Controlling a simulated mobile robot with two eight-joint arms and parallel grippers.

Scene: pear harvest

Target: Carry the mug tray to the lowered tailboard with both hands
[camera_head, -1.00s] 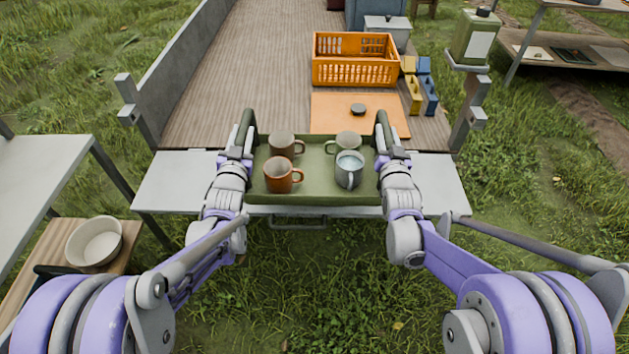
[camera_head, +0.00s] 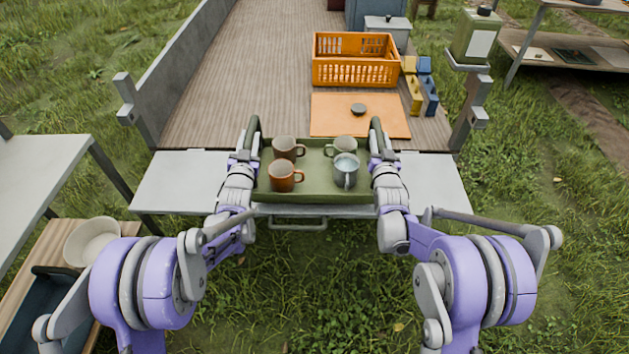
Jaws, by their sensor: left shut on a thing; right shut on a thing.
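The green mug tray (camera_head: 315,197) is level over the middle of the lowered tailboard (camera_head: 180,185); I cannot tell whether it touches. It carries a brown mug (camera_head: 284,147), an orange-brown mug (camera_head: 282,176), a grey-green mug (camera_head: 345,146) and a blue-grey mug (camera_head: 346,168), all upright. My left gripper (camera_head: 247,148) is shut on the tray's left end. My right gripper (camera_head: 379,148) is shut on its right end. The fingertips are partly hidden against the tray's raised ends.
An orange board (camera_head: 330,118) with a dark round object (camera_head: 358,109) lies on the truck bed behind the tray. An orange crate (camera_head: 355,72) stands beyond it. Bare tailboard shows on both sides. A post (camera_head: 470,115) stands at the right.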

